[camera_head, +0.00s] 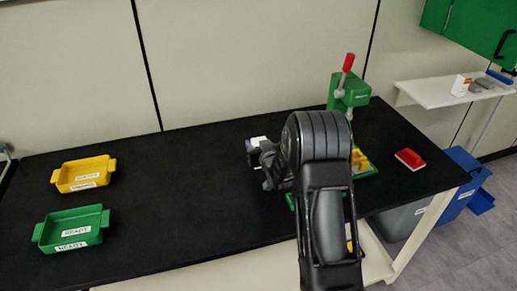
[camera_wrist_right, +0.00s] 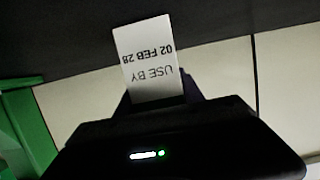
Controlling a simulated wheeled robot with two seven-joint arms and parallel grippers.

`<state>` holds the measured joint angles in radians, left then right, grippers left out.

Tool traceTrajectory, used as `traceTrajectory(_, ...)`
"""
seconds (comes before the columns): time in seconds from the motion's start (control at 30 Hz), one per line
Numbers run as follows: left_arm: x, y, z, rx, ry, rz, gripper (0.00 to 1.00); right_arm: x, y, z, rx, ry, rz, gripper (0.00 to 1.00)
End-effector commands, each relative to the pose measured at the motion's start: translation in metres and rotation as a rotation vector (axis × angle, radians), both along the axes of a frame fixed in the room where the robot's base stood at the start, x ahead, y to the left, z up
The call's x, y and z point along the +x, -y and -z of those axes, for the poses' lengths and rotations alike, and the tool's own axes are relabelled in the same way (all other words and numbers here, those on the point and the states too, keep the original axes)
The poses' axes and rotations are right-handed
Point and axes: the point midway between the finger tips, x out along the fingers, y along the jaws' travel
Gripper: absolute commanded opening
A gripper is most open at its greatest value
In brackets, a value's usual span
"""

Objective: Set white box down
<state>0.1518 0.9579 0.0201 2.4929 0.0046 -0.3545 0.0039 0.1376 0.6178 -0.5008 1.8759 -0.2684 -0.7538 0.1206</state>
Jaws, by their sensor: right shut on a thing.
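The white box (camera_wrist_right: 150,62) carries printed text, "USE BY" and "02 FEB 28", upside down in the right wrist view. My right gripper (camera_wrist_right: 160,95) is shut on it. In the head view a small pale part of the box (camera_head: 257,140) shows beside my right gripper (camera_head: 256,152), over the black bench top (camera_head: 190,205). My right arm hides most of that area. I cannot tell how high the box is above the bench. My left gripper is not in view.
A yellow tray (camera_head: 84,185) and a green tray labelled READY (camera_head: 72,243) stand at the left. A green press with a red-topped lever (camera_head: 349,92) stands behind my right arm. A red block (camera_head: 409,159) lies to its right. The middle-left bench is clear.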

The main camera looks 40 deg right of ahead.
Motion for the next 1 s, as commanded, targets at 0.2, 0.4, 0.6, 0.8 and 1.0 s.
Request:
traceTrajectory(0.2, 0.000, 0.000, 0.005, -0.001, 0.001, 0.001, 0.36, 0.001, 0.000, -0.022, -0.001, 0.006, -0.001, 0.00)
traceTrajectory(0.4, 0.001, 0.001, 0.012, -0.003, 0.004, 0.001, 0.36, 0.001, 0.000, -0.061, 0.000, 0.007, 0.000, 0.00)
traceTrajectory(0.6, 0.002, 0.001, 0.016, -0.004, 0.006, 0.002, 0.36, 0.001, 0.000, -0.092, 0.000, 0.004, 0.001, 0.00)
traceTrajectory(0.8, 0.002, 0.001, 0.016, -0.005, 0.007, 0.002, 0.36, 0.000, 0.000, -0.100, 0.001, 0.001, -0.001, 0.00)
traceTrajectory(1.0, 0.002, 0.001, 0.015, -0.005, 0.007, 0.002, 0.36, 0.000, 0.000, -0.100, 0.001, 0.001, 0.000, 0.00)
